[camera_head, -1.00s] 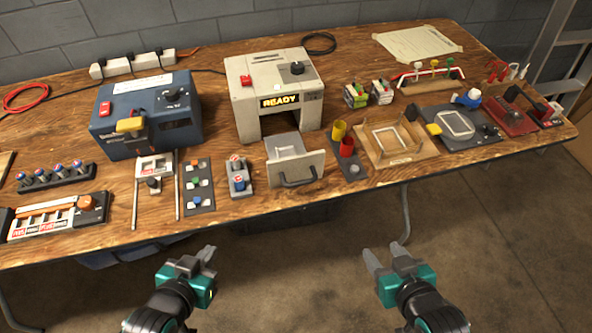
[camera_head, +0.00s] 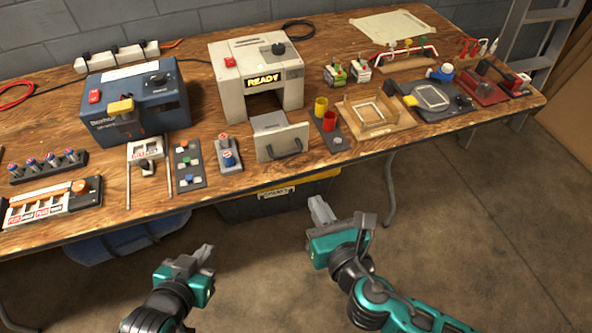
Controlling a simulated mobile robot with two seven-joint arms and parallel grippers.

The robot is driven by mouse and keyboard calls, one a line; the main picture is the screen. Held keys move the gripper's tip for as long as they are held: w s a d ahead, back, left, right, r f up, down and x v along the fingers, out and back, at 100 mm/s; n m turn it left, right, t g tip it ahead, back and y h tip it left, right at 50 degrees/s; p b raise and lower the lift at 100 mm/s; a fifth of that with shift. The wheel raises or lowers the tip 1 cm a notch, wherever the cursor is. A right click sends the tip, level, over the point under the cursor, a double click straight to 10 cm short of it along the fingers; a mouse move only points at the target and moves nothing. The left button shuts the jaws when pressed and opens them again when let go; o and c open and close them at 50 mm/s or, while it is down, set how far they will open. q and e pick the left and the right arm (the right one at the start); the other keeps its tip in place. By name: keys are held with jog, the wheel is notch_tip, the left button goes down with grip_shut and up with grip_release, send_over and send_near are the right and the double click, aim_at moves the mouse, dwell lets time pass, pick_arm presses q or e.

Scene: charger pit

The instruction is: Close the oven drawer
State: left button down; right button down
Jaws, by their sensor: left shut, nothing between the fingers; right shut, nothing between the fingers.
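The oven is a light grey box (camera_head: 228,90) with a red button, a black knob and a lit READY sign. Its drawer (camera_head: 270,122) is pulled out toward me, with a flat beige front panel (camera_head: 283,143) and a dark handle (camera_head: 286,153). My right gripper (camera_head: 322,210) is shut and empty. It is in front of the table edge, below and slightly right of the drawer in the picture, apart from it. My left gripper (camera_head: 207,256) is shut and empty, low in front of the table, farther from the drawer.
A dark bin (camera_head: 262,205) sits under the table. The wooden tabletop edge (camera_head: 330,163) lies between grippers and drawer.

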jog(key=w+a+f+b, duration=0.1)
jog(key=w+a, duration=0.1)
jog(key=w, duration=0.4)
jog(key=w+a+f+n, duration=0.1)
jog(key=w+a, duration=0.1)
jog(key=w, duration=0.4)
jog(key=shift+w+a+f+b, duration=0.35)
jog(key=shift+w, duration=0.05)
